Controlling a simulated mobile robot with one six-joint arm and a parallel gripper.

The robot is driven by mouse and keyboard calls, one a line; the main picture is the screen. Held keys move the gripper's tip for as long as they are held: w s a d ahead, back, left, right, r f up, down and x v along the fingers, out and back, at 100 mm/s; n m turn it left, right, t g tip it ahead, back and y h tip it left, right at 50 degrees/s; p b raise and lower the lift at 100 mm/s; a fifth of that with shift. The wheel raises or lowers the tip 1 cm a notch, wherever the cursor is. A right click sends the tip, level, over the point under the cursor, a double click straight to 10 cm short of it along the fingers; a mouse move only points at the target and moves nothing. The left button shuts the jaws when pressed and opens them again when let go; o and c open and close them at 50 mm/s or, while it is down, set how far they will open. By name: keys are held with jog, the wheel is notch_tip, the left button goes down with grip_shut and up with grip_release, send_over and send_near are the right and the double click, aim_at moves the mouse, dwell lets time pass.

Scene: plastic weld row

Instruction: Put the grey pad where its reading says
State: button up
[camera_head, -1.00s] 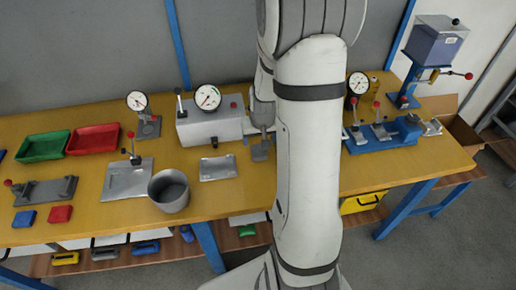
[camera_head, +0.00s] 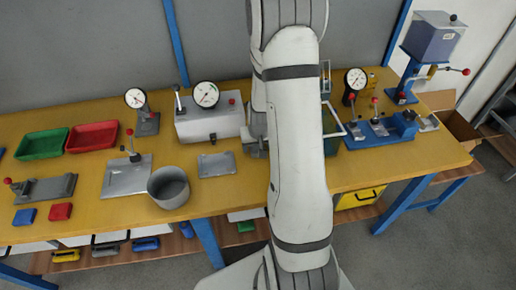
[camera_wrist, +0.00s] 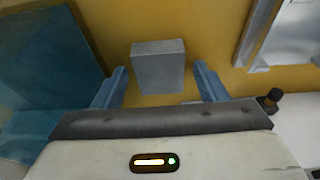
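In the wrist view the grey pad (camera_wrist: 158,68), a small block with a ribbed far edge, is between the two blue fingers of my gripper (camera_wrist: 160,76). A yellow gap shows on each side of it, so the fingers are open and apart from it. In the head view my arm hides the gripper and pad. Three dial gauges stand on the bench: a left one (camera_head: 135,98), a middle one (camera_head: 206,95) on a grey box, and a right one (camera_head: 356,79). Their figures are too small to read.
A teal box stands left of the pad in the wrist view (camera_wrist: 45,60). Green (camera_head: 42,144) and red (camera_head: 92,136) trays, a grey pot (camera_head: 169,187), a metal plate (camera_head: 216,164) and a blue clamp fixture (camera_head: 378,132) stand on the yellow bench (camera_head: 235,188).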

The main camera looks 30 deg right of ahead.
jog(key=shift+r, duration=0.1)
jog(key=c, duration=1)
